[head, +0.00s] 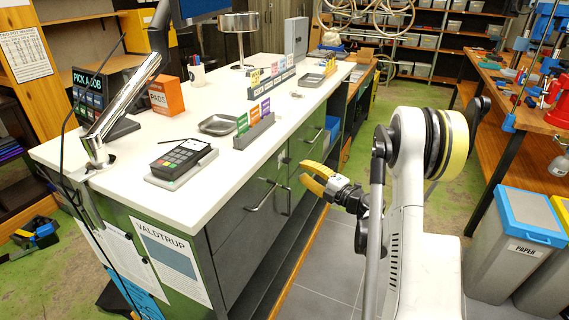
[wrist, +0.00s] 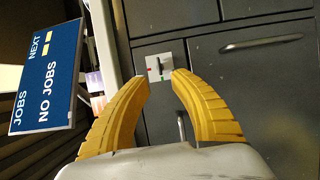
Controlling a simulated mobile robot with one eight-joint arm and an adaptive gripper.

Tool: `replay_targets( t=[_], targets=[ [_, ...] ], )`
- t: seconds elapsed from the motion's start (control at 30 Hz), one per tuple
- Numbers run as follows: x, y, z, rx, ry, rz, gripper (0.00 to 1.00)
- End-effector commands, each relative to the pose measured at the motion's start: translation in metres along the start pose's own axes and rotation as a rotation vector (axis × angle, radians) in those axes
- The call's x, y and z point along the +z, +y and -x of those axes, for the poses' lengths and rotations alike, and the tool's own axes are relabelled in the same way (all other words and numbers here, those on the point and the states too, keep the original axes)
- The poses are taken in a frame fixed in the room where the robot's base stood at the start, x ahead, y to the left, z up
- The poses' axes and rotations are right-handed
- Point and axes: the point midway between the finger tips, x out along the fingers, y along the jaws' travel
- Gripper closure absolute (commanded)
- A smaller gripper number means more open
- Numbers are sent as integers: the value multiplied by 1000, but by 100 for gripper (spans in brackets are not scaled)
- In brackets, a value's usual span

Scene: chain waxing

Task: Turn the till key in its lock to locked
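A small pale lock plate (wrist: 152,76) sits on the dark grey drawer front in the wrist view. A small grey key (wrist: 158,66) stands out from it, looking roughly upright. A red mark shows at the plate's left and a small green one near its upper right. My gripper (wrist: 160,77) is open, its two yellow curved fingers apart with nothing between them. The key and plate appear between and just beyond the fingertips; I see no contact.
The white counter (head: 300,105) has grey drawers with bar handles (head: 262,197) that stick out. A card terminal (head: 180,159) stands on the counter. Bins (head: 515,235) and a wooden workbench stand at the right. Grey floor is open between counter and bins.

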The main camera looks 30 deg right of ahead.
Motion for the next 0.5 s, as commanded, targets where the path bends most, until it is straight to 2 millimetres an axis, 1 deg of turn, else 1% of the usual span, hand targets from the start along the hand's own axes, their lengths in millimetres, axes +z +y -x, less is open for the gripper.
replay_targets(
  t=[0.03, 0.1, 0.3, 0.4, 0.5],
  targets=[
    [-1, -2, -11, 0, 4, 0, 73],
    [-2, -2, -26, 1, 4, 0, 73],
    [-1, -1, -63, 1, 2, -1, 73],
    [0, -1, -75, 2, 1, -1, 73],
    [0, 0, -82, 2, 0, -1, 73]
  ],
)
